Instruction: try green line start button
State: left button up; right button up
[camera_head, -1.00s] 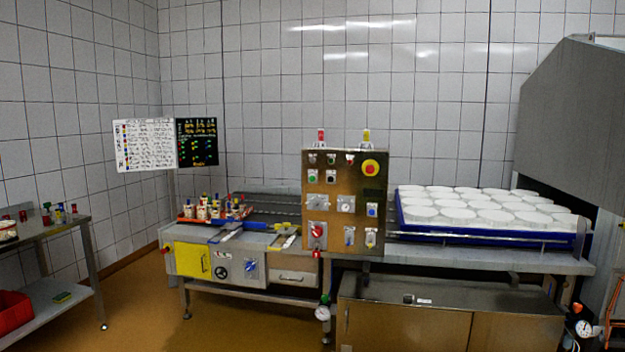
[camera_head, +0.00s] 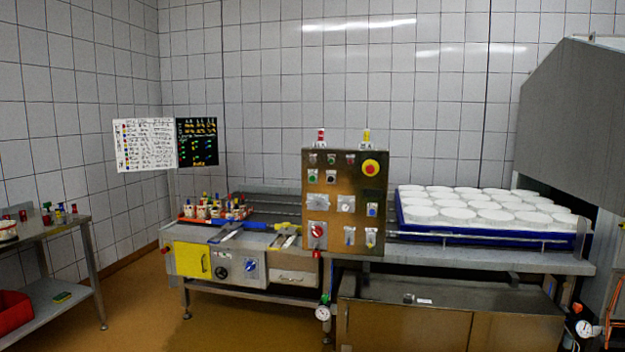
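The control panel (camera_head: 342,225) is an upright brown metal box in the middle of the head view. A green button (camera_head: 312,176) sits on its left side in the second row, with a black button (camera_head: 331,177) to its right. Another small, dark green control (camera_head: 313,159) is in the row above. A red emergency knob on yellow (camera_head: 370,168) is at the upper right, and a red rotary switch (camera_head: 317,231) at the lower left. The labels are too small to read. Neither of my grippers shows in the view.
A blue tray of white moulds (camera_head: 402,228) stands on the conveyor right of the panel. A steel cabinet (camera_head: 400,325) is below. At left are a rack of coloured items (camera_head: 188,213), a yellow panel (camera_head: 190,260) and a side table (camera_head: 45,232). The floor at lower left is clear.

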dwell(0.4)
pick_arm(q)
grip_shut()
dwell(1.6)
